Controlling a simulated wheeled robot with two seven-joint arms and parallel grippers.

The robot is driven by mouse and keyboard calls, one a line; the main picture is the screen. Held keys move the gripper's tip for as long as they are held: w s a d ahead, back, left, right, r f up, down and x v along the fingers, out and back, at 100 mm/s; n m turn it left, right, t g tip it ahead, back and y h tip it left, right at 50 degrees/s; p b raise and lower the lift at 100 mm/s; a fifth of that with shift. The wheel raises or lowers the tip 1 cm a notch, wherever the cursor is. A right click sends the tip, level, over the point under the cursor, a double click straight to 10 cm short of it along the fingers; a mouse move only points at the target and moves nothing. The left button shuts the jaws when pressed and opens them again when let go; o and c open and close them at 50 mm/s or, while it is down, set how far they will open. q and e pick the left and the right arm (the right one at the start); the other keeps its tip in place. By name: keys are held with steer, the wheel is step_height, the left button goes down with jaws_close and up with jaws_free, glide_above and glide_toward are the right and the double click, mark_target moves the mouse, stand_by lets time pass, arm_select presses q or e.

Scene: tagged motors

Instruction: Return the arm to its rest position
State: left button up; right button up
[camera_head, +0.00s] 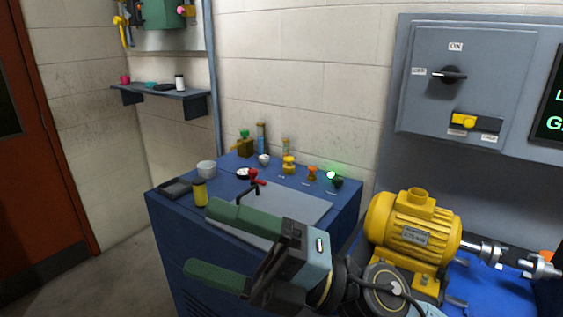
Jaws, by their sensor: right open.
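My right gripper (202,238) reaches in from the lower right, with its two green fingers pointing left. The fingers are spread wide apart, and nothing shows between them. It is in front of and partly over the blue cabinet (172,225), hiding part of its grey top plate (305,207). Whether it touches the cabinet cannot be told. My left gripper is not in view.
A yellow motor (405,222) stands close to the right of my right arm. Several small items, including a yellow cylinder (200,192), a grey cup (206,168) and a red item (254,175), stand on the cabinet. A switch panel (490,45) hangs behind. Floor at left is clear.

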steer(key=w+d+f+m+t+h, duration=0.3)
steer(key=w+d+m+t+h, duration=0.3)
steer(key=m+t, duration=0.55)
steer(key=w+d+f+m+t+h, duration=0.3)
steer(key=w+d+m+t+h, duration=0.35)
steer(key=m, duration=0.75)
steer(key=s+d+f+m+g+h, duration=0.2)
steer(key=d+f+m+h, duration=0.25)
steer(key=f, duration=0.35)
steer(key=s+d+f+m+g+h, duration=0.2)
steer(key=s+d+f+m+h, duration=0.1)
steer(key=d+f+h, duration=0.4)
steer(key=s+d+f+m+g+y, duration=0.1)
steer(key=s+d+f+g, duration=0.1)
steer(key=s+f+g, duration=0.5)
steer(key=s+d+f+m+g, duration=0.2)
steer(key=s+d+f+g, duration=0.15)
steer(key=s+f, duration=0.7)
step_height(320, 180, down, 22)
steer(key=s+a+g, duration=0.1)
steer(key=s+g, duration=0.1)
steer(key=s, duration=0.1)
steer(key=s+d+f, duration=0.3)
steer(key=s+f, duration=1.2)
steer(key=s, duration=0.1)
steer(key=shift+s+f+n+g, duration=0.3)
steer(key=shift+f+g, duration=0.05)
steer(key=shift+g, duration=0.1)
